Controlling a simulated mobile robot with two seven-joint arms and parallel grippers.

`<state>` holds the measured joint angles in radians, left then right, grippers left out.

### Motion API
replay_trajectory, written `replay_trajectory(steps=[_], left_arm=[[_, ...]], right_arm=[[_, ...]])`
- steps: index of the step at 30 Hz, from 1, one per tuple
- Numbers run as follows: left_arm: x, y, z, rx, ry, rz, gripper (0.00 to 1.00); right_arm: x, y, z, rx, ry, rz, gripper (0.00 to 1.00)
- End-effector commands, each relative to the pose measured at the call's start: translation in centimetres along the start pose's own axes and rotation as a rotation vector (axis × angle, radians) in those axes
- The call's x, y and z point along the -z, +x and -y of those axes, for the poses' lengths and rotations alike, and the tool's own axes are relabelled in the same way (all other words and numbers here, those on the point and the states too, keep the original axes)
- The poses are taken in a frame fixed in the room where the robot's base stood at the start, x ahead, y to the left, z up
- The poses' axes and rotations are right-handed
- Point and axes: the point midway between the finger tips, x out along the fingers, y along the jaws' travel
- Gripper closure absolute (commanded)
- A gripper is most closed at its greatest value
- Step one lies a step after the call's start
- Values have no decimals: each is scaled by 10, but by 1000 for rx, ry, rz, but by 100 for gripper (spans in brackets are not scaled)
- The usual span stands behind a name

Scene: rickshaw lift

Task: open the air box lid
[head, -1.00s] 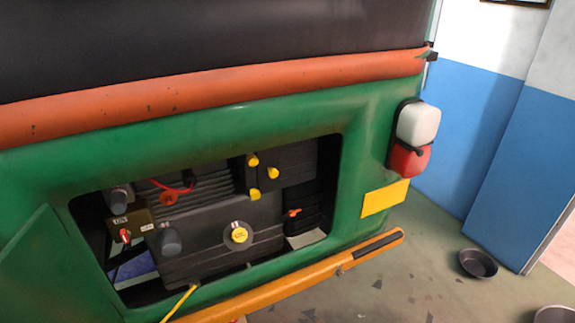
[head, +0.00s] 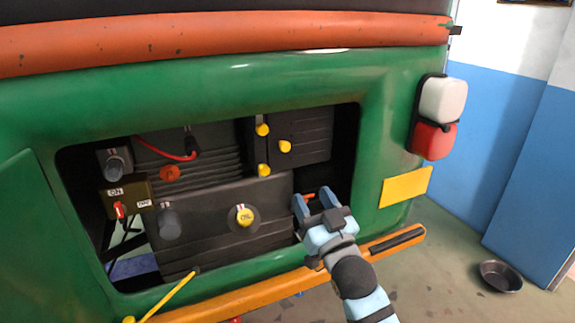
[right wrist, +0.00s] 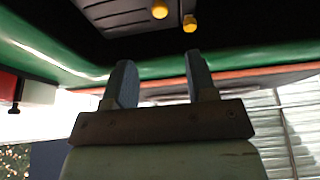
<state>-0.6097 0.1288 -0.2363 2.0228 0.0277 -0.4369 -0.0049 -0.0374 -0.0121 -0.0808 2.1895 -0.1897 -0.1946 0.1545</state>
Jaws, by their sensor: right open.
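The air box (head: 310,135) is a dark ribbed box at the upper right of the open engine bay. Its lid appears closed, with a yellow knob (head: 285,146) on its face and more yellow knobs (head: 262,130) along its left edge. My right gripper (head: 313,197) is open and empty at the bay's lower right, below the air box and apart from it. In the right wrist view, its two fingers (right wrist: 159,62) point up toward a dark panel (right wrist: 120,12) with yellow knobs (right wrist: 160,9). My left gripper is out of view.
The green body (head: 210,85) frames the bay. An orange bumper bar (head: 250,295) runs below it. A yellow oil cap (head: 244,215), a red switch (head: 119,211) and a yellow rod (head: 170,295) are near. A dark bowl (head: 500,276) lies on the floor.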

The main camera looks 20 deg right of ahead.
Motion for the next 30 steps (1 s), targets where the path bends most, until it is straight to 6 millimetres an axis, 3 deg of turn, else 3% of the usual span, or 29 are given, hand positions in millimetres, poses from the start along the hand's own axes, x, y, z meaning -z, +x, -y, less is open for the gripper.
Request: replay_trajectory(steps=[5,18,24,30], left_arm=[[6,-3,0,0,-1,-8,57],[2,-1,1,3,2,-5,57],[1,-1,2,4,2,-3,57],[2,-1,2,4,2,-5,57]], right_arm=[[4,20,0,-1,0,-8,48],[2,109,0,0,-1,-5,48],[2,131,0,1,0,-4,48],[2,138,0,1,0,-2,48]])
